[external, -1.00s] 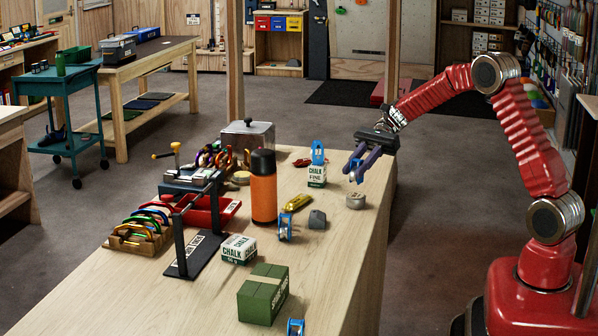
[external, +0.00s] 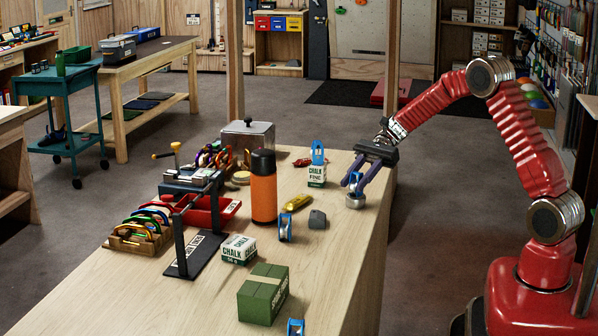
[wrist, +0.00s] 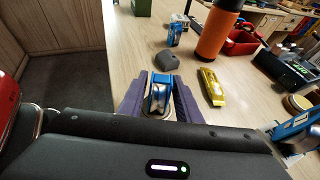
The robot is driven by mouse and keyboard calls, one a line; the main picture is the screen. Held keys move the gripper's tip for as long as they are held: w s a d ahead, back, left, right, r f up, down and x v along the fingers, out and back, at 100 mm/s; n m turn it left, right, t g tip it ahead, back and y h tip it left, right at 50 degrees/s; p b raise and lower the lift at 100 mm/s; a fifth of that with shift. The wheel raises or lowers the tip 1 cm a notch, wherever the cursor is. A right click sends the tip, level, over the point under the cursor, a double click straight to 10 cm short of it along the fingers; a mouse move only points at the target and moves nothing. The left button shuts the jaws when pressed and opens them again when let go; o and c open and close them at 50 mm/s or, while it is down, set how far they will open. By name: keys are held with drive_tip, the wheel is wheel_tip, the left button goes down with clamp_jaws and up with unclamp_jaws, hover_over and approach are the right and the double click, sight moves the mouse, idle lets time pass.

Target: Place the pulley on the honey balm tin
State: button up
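The pulley (wrist: 158,94), blue with a metal wheel, is between the purple fingers of my gripper (wrist: 158,104) in the wrist view. In the external view my gripper (external: 357,189) points down at the table's right edge, shut on the pulley (external: 354,181). A small round grey tin (external: 355,203), seemingly the honey balm tin, is directly below. The pulley is at or just above its lid; I cannot tell if they touch. My fingers and the pulley hide much of the tin; its label is unreadable.
A grey block (external: 317,219), yellow tool (external: 297,203), another blue pulley (external: 285,228) and orange bottle (external: 263,187) are nearby. Bare tabletop (external: 345,250) lies in front.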

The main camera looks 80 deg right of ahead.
drive_tip(key=shift+o, duration=1.4)
drive_tip(key=shift+d+r, duration=0.1)
drive_tip(key=shift+r, duration=0.05)
drive_tip(key=v, duration=1.1)
drive_tip(key=shift+d+r, duration=0.25)
drive_tip(key=shift+d, duration=0.1)
drive_tip(key=shift+s, duration=0.1)
